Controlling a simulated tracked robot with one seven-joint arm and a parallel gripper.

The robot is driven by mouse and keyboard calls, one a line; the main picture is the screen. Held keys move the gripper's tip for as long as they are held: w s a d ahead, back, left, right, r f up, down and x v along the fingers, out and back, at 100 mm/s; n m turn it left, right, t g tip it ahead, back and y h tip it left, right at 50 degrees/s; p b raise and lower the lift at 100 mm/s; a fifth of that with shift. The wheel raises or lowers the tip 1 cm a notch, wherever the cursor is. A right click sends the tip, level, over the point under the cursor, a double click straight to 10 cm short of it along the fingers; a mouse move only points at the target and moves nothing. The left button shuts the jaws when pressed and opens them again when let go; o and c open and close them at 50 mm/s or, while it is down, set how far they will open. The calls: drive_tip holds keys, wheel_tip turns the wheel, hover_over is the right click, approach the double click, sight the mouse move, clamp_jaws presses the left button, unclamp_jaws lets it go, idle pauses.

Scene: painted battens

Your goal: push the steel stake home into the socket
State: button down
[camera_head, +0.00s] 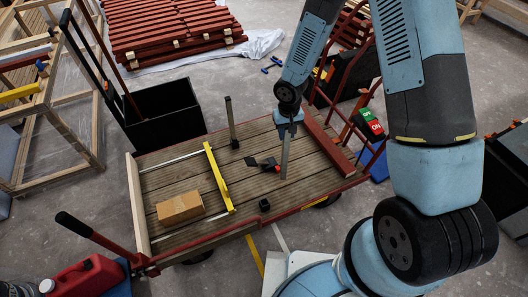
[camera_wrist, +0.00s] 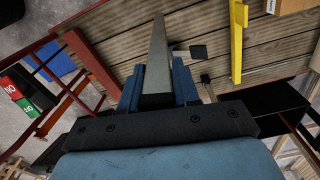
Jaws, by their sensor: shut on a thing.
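My gripper (camera_head: 288,122) is above the right part of a plank deck (camera_head: 185,165). Its blue fingers are shut on a grey steel stake (camera_head: 284,158), which points down toward the planks. In the wrist view the stake (camera_wrist: 157,48) stands out between the fingers (camera_wrist: 157,82) and narrows away from me. A small black block (camera_head: 264,205), which looks like a socket, sits near the deck's front edge, left of and nearer than the stake's lower end. Its opening is too small to make out. The stake's lower end appears apart from this block.
A second stake (camera_head: 231,118) stands upright at the deck's back edge. A dark piece (camera_head: 268,164) lies just left of the held stake. A yellow batten (camera_head: 218,178) and cardboard box (camera_head: 180,208) lie farther left. A red beam (camera_head: 326,143) lies along the right end.

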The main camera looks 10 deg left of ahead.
drive_tip(key=s+a+f+n, duration=0.1)
drive_tip(key=s+a+n, duration=0.1)
drive_tip(key=s+a, duration=0.5)
drive_tip(key=shift+s, duration=1)
drive_tip(key=shift+n, duration=0.4)
drive_tip(key=shift+f, duration=2.9)
wheel_tip(320, 180, down, 7)
idle(2.3)
drive_tip(key=c, duration=0.8)
unclamp_jaws()
